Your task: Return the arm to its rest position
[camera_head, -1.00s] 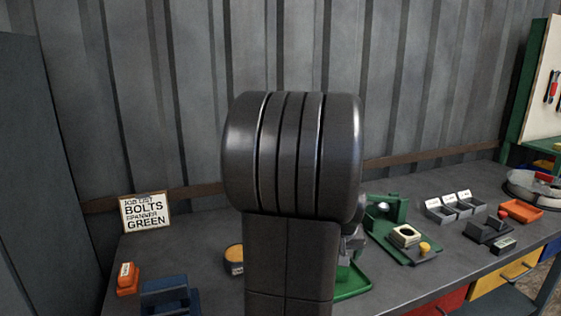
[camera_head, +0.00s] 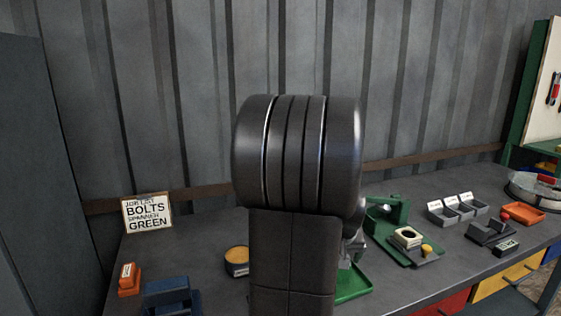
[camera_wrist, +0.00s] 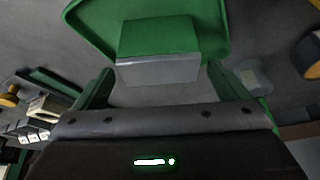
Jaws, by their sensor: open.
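My arm (camera_head: 298,155) stands upright in the middle of the head view, with its thick dark joint near the centre. It hides part of the bench and most of my gripper there. In the wrist view my gripper (camera_wrist: 158,118) spans the lower part of the picture, with a lit strip on its dark body. It is open, and I see nothing held. Beyond it are a green block with a grey metal face (camera_wrist: 158,66) and a green tray (camera_wrist: 85,22). The tray also shows beside my arm in the head view (camera_head: 354,285).
The bench (camera_head: 210,222) carries a green machine (camera_head: 388,213), grey bins (camera_head: 458,209), an orange tray (camera_head: 523,213), a blue holder (camera_head: 168,297), an orange block (camera_head: 129,281) and a round yellow-topped tin (camera_head: 237,261). A job-list sign (camera_head: 147,213) stands at the back left. A corrugated wall (camera_head: 190,90) closes the rear.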

